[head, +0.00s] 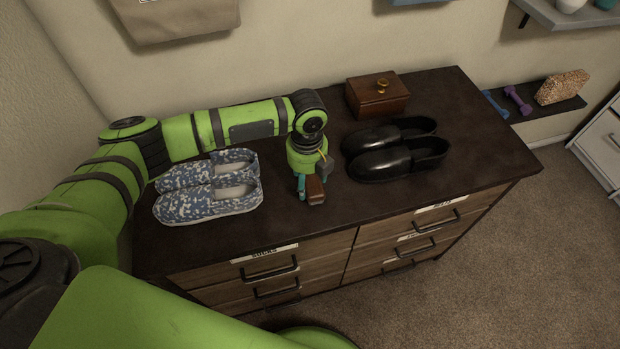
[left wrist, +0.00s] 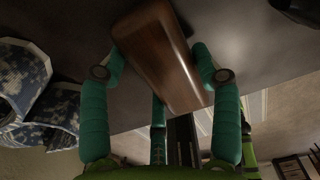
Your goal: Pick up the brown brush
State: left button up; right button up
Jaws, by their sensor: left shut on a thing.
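The brown brush (head: 316,190) is at the front middle of the dark dresser top in the head view. My left gripper (head: 311,187) points down over it and is shut on it. In the left wrist view the brush (left wrist: 158,55) shows as a brown wooden block between the teal fingers of my left gripper (left wrist: 160,72), one finger on each side. I cannot tell whether the brush still touches the dresser top. Its far side is hidden. My right gripper is not in view.
Blue-and-white patterned shoes (head: 210,200) stand left of the gripper, and black shoes (head: 395,152) stand to the right. A wooden box (head: 377,97) with a gold knob is at the back. The dresser top (head: 480,150) is clear at the right.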

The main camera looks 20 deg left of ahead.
aim_at(308, 177)
pick_arm(q)
notch_tip(308, 177, up, 4)
jog(key=shift+w+r+b, duration=0.1)
jog(key=shift+b, duration=0.5)
jog(key=s+d+r+b, duration=0.1)
jog(key=s+d+r, duration=0.4)
jog(key=d, duration=0.5)
jog(key=shift+s+d+r+b, duration=0.15)
jog(key=shift+s+r+b, duration=0.2)
jog(key=shift+r, duration=0.6)
jog(key=o, duration=0.6)
jog(key=c, duration=0.4)
